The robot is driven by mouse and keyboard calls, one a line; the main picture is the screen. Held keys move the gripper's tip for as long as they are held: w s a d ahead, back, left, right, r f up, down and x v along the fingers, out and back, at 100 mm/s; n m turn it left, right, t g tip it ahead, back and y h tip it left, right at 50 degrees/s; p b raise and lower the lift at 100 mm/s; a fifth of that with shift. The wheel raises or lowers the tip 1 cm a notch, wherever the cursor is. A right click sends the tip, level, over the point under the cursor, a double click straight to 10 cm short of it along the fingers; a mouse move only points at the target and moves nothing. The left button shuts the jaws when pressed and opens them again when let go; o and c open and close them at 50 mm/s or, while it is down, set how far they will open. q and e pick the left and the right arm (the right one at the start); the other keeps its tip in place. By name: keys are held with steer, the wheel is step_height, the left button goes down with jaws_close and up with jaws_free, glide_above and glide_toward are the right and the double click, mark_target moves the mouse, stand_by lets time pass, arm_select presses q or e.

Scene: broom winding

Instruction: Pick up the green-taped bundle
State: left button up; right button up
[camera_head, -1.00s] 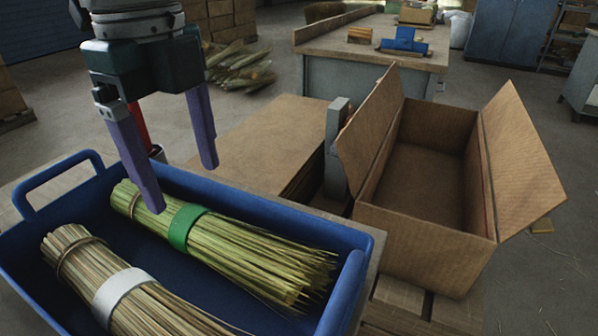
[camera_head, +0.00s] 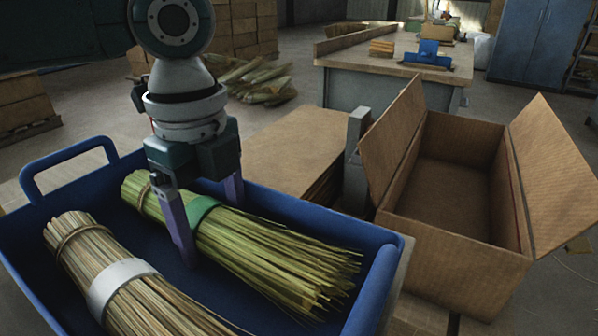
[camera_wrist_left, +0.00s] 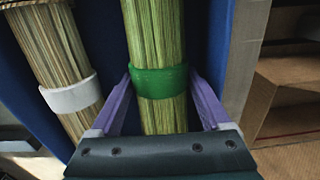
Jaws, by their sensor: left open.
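The green-taped bundle (camera_head: 262,242) of pale green stalks lies in the blue tray (camera_head: 60,246), its fanned end toward the right. Its green tape (camera_wrist_left: 160,82) shows clearly in the left wrist view. My left gripper (camera_head: 212,222) is open and lowered over the bundle, with one purple finger on each side of it at the tape. In the left wrist view the fingers (camera_wrist_left: 161,92) straddle the bundle, and I cannot tell whether they touch it. In the head view the hand hides part of the bundle and tape. My right gripper is not in view.
A white-taped bundle (camera_head: 125,285) lies in the tray beside the green-taped one, close to my near finger. An open cardboard box (camera_head: 455,265) stands right of the tray. Flat cardboard (camera_head: 298,150) lies behind the tray. A workbench (camera_head: 385,92) stands farther back.

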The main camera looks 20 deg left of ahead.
arm_select(q)
steer(key=shift+c, duration=0.4)
steer(key=c, duration=1.1)
steer(key=shift+r, duration=0.1)
